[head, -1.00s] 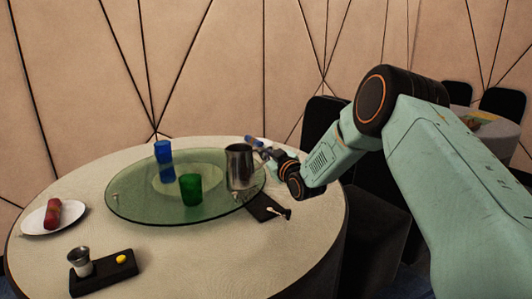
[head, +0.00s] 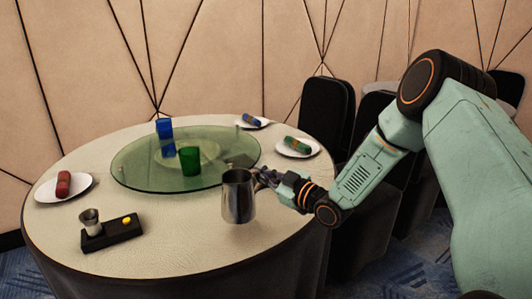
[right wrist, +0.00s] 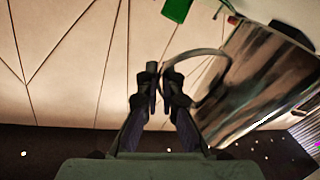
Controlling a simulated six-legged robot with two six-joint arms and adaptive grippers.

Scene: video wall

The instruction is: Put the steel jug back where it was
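The steel jug (head: 238,197) is upright, in front of the glass turntable (head: 135,180) near the table's front right; I cannot tell whether its base touches the cloth. My right gripper (head: 264,178) is at the jug's handle, on its right side. In the right wrist view the fingertips (right wrist: 158,75) are close together at the edge of the handle loop (right wrist: 193,78), and the jug's shiny body (right wrist: 262,85) fills the right side. The grip on the handle looks shut. My left gripper is out of view.
A black tray (head: 112,234) holds a small metal cup (head: 90,222) and a yellow item. White plates with rolled napkins lie left (head: 80,195), right (head: 286,150) and back. Chairs (head: 325,115) stand right.

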